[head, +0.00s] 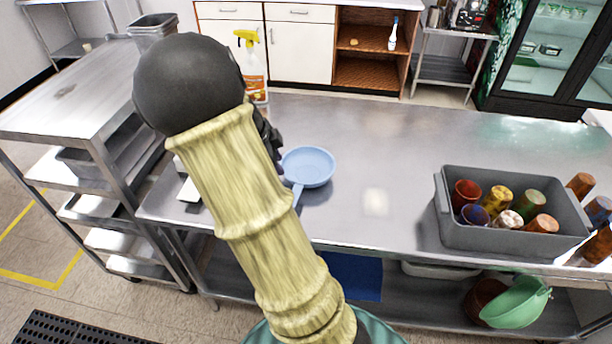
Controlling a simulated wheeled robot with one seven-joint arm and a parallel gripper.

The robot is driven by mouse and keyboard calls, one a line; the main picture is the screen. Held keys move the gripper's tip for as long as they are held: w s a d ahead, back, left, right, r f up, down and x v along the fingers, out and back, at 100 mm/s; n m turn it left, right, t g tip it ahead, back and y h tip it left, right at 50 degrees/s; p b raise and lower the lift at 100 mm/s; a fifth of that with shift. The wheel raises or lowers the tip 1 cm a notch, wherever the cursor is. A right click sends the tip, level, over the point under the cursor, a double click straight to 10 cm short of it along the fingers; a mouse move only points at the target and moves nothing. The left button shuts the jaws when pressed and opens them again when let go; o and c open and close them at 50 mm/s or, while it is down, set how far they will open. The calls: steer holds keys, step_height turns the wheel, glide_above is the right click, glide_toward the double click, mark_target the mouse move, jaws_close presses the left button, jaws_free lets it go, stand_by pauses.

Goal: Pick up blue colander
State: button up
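A light blue round vessel with a handle (308,167), the only thing here that fits the blue colander, sits on the steel table (375,150) left of its middle. Its handle points toward the front edge; I cannot make out holes in it. My arm crosses the view in front of the table's left part. A dark part of my gripper (268,138) shows behind the arm, just left of the blue vessel. Its fingertips are hidden, so I cannot see whether it is open or touching anything.
A grey bin (500,238) with several coloured cups stands on the table's right, with more cups beside it. A spray bottle (252,68) stands behind my arm. A steel cart (75,95) is at left. A green bowl (516,303) is on the lower shelf. The table's middle is clear.

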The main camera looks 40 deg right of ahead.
steer(key=shift+w+d+r+m+h, duration=0.15)
steer(key=shift+d+r+m+h, duration=0.1)
steer(key=shift+d+m, duration=0.3)
steer(key=shift+w+d+r+m+h, duration=0.2)
steer(key=shift+d+m, duration=0.25)
steer(key=shift+m, duration=0.2)
steer(key=p, duration=0.2)
glide_toward(302, 186)
steer(key=d+f, duration=0.4)
steer(key=shift+d, duration=0.3)
steer(key=shift+s+d+f, duration=0.15)
steer(key=shift+d+f, duration=0.05)
steer(key=shift+f, duration=0.2)
steer(key=p+x, duration=0.1)
steer(key=x, duration=0.3)
steer(key=shift+s+f+p, duration=0.2)
steer(key=shift+p, duration=0.15)
